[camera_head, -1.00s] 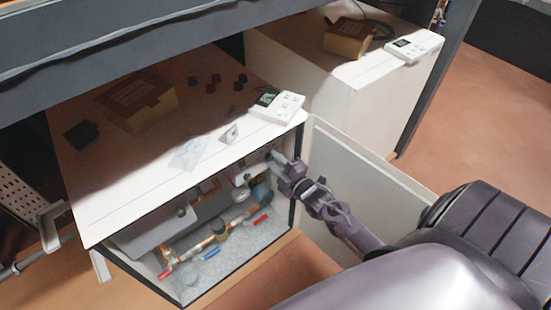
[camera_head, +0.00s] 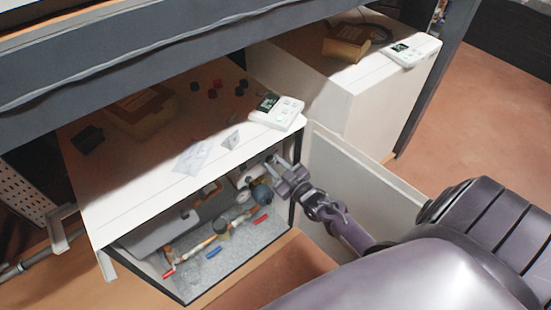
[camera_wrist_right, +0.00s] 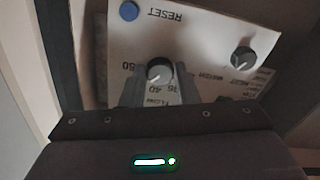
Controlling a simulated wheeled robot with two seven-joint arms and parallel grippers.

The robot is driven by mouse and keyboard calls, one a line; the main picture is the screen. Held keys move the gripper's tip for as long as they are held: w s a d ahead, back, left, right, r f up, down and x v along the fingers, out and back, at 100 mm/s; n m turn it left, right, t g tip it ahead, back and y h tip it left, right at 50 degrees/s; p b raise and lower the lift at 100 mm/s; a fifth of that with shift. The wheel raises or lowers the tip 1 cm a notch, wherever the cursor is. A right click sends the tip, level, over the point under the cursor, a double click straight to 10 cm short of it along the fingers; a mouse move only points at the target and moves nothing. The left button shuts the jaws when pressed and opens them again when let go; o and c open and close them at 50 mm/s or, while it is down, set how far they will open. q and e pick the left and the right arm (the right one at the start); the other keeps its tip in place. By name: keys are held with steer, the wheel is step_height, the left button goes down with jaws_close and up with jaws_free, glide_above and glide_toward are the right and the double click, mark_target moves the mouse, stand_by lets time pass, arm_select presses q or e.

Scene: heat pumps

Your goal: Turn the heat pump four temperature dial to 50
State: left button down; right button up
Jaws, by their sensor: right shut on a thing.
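The heat pump's open cabinet (camera_head: 110,190) is in the head view. My right gripper (camera_head: 281,168) reaches into its front opening at the upper right. In the right wrist view, my right gripper (camera_wrist_right: 159,85) is shut on a black round temperature dial (camera_wrist_right: 160,70), one finger on each side. The dial sits on a white panel (camera_wrist_right: 205,40) with upside-down lettering. Numbers 50, 40 and 36 show around it. Its white mark appears to point down-left, near the 40. My left gripper is not in view.
A second black knob (camera_wrist_right: 243,56) and a blue reset button (camera_wrist_right: 129,10) are on the same panel. Pipes with red and blue valve handles (camera_head: 213,252) fill the cabinet below. A white controller (camera_head: 278,111) lies on top.

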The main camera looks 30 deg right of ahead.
steer(key=m+p, duration=0.1)
steer(key=m, duration=0.3)
steer(key=shift+m, duration=0.3)
steer(key=m, duration=0.3)
steer(key=shift+p, duration=0.35)
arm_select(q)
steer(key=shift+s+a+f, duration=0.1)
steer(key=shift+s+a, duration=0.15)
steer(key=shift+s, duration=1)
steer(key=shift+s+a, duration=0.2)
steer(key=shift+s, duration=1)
arm_select(e)
steer(key=shift+f+m, duration=0.1)
steer(key=shift+m, duration=0.2)
steer(key=o, duration=1)
steer(key=shift+c, duration=0.2)
steer(key=shift+s, duration=0.1)
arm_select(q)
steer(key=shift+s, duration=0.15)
arm_select(e)
steer(key=s, duration=0.7)
steer(key=shift+s+d, duration=0.25)
steer(key=shift+s, duration=0.1)
